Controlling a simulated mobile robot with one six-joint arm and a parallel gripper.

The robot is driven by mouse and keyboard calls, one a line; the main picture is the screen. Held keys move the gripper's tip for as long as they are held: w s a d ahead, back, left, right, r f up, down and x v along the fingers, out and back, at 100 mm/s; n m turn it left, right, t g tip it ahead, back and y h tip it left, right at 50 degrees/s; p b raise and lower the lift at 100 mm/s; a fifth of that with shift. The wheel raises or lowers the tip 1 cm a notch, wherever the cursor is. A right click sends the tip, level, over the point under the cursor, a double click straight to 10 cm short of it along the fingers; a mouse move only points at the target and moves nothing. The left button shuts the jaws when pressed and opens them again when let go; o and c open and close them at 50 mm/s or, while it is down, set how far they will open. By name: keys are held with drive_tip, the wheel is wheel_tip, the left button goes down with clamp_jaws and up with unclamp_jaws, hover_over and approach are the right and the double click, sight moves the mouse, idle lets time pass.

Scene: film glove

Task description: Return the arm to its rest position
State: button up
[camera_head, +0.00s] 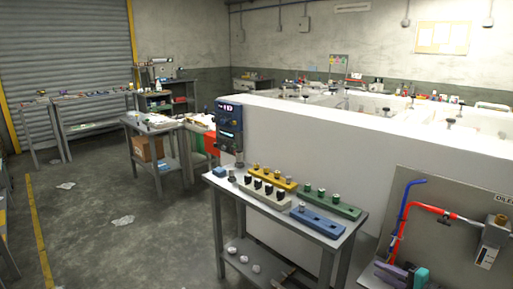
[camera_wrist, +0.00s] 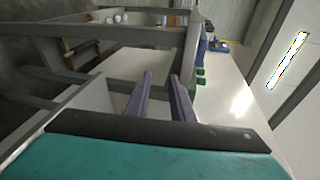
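My gripper (camera_head: 388,270) shows at the lower right of the head view, with purple fingers and a teal body. It is in front of the panel with the blue and red pipes, though I cannot tell the distance between them. In the wrist view, the two purple fingers (camera_wrist: 161,82) stand apart with a clear gap and nothing between them. Only a small part of my arm is in view; the rest is hidden or out of frame.
A grey table (camera_head: 331,243) carries yellow, green, blue and beige blocks with fittings. Its grey frame (camera_wrist: 95,35) fills the wrist view's upper left. A long white partition (camera_head: 290,135) stands behind it. The panel (camera_head: 455,235) has pipes. Open floor (camera_head: 110,250) lies left.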

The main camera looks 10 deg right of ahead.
drive_tip(key=s+a+f+n+g+y, duration=0.1)
drive_tip(key=a+f+n+g, duration=0.3)
drive_tip(key=a+f, duration=0.9)
drive_tip(key=s+a+f+n+g+y, duration=0.1)
drive_tip(key=a+f+g, duration=0.75)
drive_tip(key=a, duration=0.95)
drive_tip(key=s+a+f+n+g+h+p, duration=0.1)
drive_tip(key=s+a+f+n+g+h, duration=0.2)
drive_tip(key=s+a+f, duration=0.6)
drive_tip(key=s+a+f+n+g+h, duration=0.1)
drive_tip(key=s+f+n+g+h, duration=0.1)
drive_tip(key=s, duration=0.5)
drive_tip(key=s+a+f+n+g+h, duration=0.2)
drive_tip(key=s+f+n, duration=0.1)
drive_tip(key=s, duration=0.3)
drive_tip(key=shift+s+a+f+n+h+p, duration=0.15)
drive_tip(key=shift+s+f+n+h+p, duration=0.2)
drive_tip(key=shift+n, duration=0.55)
